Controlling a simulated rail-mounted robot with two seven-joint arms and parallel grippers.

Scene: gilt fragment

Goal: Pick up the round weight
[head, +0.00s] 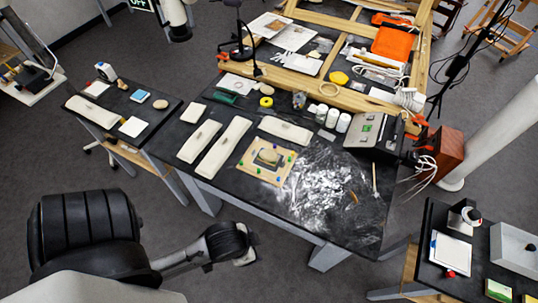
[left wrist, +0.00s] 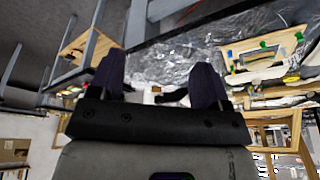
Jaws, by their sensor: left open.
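I cannot say for sure which object is the round weight. A small round tan disc (head: 160,104) lies near the right edge of the dark side table (head: 150,119) in the head view and may be it. My left gripper (head: 245,256) is beyond the front edge of the main worktable, over the floor, well away from that disc. In the left wrist view my left gripper (left wrist: 157,78) has its two dark fingers apart with nothing held between them. No clear round weight shows in the wrist view. My right gripper is out of view.
The dark worktable (head: 225,187) carries long pale pads (head: 222,148), a wooden board with a fragment (head: 267,160), crumpled clear film (head: 325,185) and white jars (head: 343,122). A pale column (head: 500,135) and a right-hand table (head: 440,282) stand to the right.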

